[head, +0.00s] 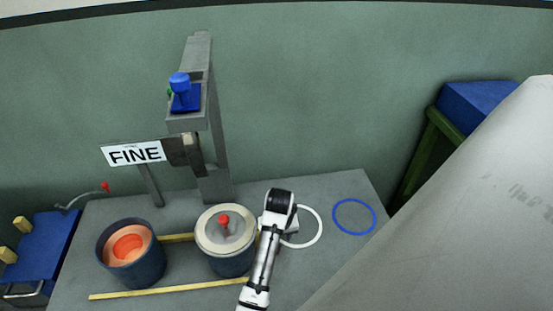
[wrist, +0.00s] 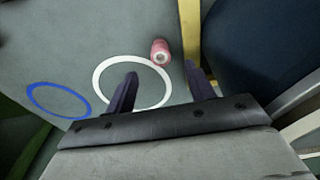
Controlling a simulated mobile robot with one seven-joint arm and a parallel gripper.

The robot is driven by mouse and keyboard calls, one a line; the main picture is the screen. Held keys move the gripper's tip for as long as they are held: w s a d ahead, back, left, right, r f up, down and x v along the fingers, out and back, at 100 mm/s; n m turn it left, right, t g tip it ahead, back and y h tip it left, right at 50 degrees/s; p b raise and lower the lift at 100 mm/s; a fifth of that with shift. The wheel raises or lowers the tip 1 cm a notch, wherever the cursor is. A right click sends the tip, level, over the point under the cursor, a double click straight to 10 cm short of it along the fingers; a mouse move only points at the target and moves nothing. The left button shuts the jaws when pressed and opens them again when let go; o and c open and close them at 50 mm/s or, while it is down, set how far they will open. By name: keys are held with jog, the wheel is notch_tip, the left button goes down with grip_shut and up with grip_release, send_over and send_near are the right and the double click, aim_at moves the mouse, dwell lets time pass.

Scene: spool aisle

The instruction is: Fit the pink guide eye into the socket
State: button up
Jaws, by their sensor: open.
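The pink guide eye (wrist: 161,52) is a small pink cylinder with a pale round end. In the wrist view it is on the grey table, just outside the upper right edge of a white ring (wrist: 97,76). My gripper (wrist: 160,70) is open and empty, its two dark fingers apart with the guide eye beyond the gap between them. In the head view my arm hides the guide eye and the fingertips. A grey post (head: 215,130) carries a bracket with a blue plate and a blue knob (head: 180,82). I cannot tell which part is the socket.
A lidded drum (head: 228,262) with a red knob stands left of my arm, and close right of the fingers in the wrist view (wrist: 255,50). An open drum (head: 131,272) and a "FINE" sign (head: 135,153) are further left. The blue ring's (head: 336,213) area is clear.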

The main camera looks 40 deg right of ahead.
jog(key=shift+w+d+f, duration=0.1)
jog(key=shift+w+f, duration=0.1)
jog(key=shift+f, duration=1.3)
jog(key=shift+w+d+f, duration=0.1)
jog(key=shift+w+f, duration=0.05)
jog(key=shift+f, duration=1.3)
jog(key=c, duration=1.1)
jog(key=shift+c, duration=0.2)
jog(key=shift+r, duration=0.1)
notch_tip(320, 180, up, 20)
jog(key=p, duration=0.8)
